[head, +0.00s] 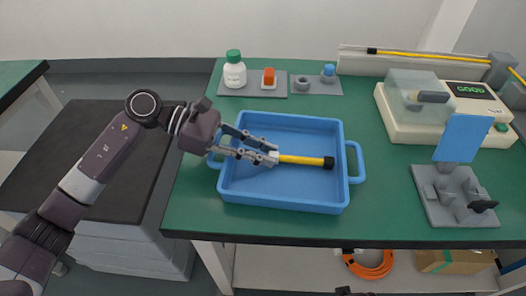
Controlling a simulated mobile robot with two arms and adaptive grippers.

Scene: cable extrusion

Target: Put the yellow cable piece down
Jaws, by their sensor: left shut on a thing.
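The yellow cable piece (303,159) has a black right end and a white left end. It lies level over the inside of the blue tray (295,200), close to its floor; I cannot tell whether it touches the floor. My left gripper (272,154) reaches in over the tray's left wall and is shut on the cable's white left end. The fingers partly hide that end. My right gripper is not clearly in view; only small dark parts show at the bottom edge.
A white bottle with a green cap (235,75) and small holders with an orange block (268,76) and a blue cap (328,70) stand behind the tray. A cream machine (420,125) and a grey fixture with a blue plate (455,190) stand to the right. The green table (390,200) is clear between.

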